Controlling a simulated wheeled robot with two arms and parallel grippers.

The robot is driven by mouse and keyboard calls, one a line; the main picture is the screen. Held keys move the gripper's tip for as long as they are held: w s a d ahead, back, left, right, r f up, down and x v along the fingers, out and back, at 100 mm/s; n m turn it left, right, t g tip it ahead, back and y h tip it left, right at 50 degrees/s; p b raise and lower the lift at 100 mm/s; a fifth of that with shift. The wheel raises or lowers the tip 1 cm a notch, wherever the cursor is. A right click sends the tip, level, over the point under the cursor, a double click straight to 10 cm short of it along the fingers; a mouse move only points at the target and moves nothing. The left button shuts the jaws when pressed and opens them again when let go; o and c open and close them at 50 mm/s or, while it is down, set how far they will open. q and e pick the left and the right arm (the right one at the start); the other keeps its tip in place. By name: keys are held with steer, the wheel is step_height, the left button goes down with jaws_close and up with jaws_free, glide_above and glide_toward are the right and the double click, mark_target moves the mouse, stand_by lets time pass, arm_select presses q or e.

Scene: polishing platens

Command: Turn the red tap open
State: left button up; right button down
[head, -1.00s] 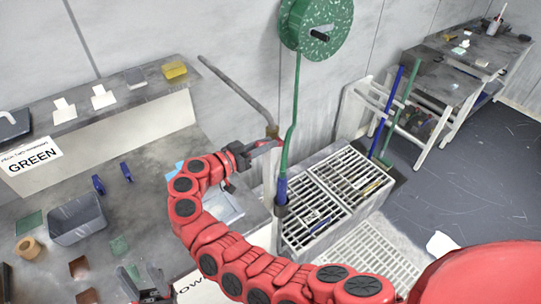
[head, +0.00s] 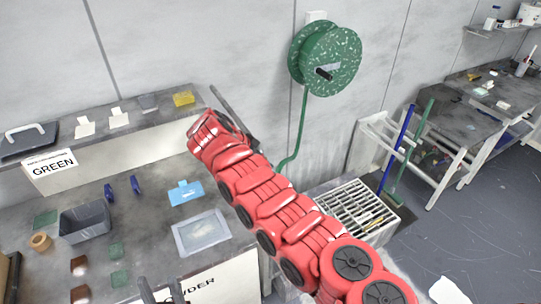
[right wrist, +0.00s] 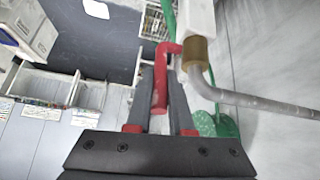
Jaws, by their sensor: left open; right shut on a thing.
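The red tap (right wrist: 160,98) is a bent red lever in the right wrist view. It joins a brass-coloured fitting (right wrist: 195,52) at the end of a grey pipe. My right gripper (right wrist: 161,85) is shut on the red lever, with one dark finger on each side. In the head view the tap and my right gripper are hidden behind my red right arm; part of the grey pipe (head: 222,101) shows beside it. My left gripper (head: 163,291) is open and empty at the bottom edge of the head view, low over the grey bench.
A green hose reel (head: 340,50) hangs on the wall, its hose (head: 302,128) running down behind my right arm. A slatted grate (head: 350,205) lies below. The bench holds a grey bin (head: 84,222), a blue piece (head: 186,194) and a flat tray (head: 201,233).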

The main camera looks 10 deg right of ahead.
steer(key=shift+w+d+r+y+p, duration=0.15)
steer(key=shift+d+r+y+p, duration=0.25)
steer(key=shift+y+p, duration=0.35)
steer(key=shift+d+f+g+y+p, duration=0.2)
steer(key=shift+d+g+y+p, duration=0.2)
steer(key=shift+p, duration=0.1)
steer(key=shift+w+d+f+y, duration=0.1)
steer(key=shift+f+y, duration=0.05)
steer(key=shift+y, duration=0.2)
steer(key=shift+f+p, duration=0.1)
steer(key=shift+p, duration=0.2)
steer(key=c, duration=1.2)
jaws_free()
steer(key=o, duration=0.4)
steer(key=shift+d, duration=0.1)
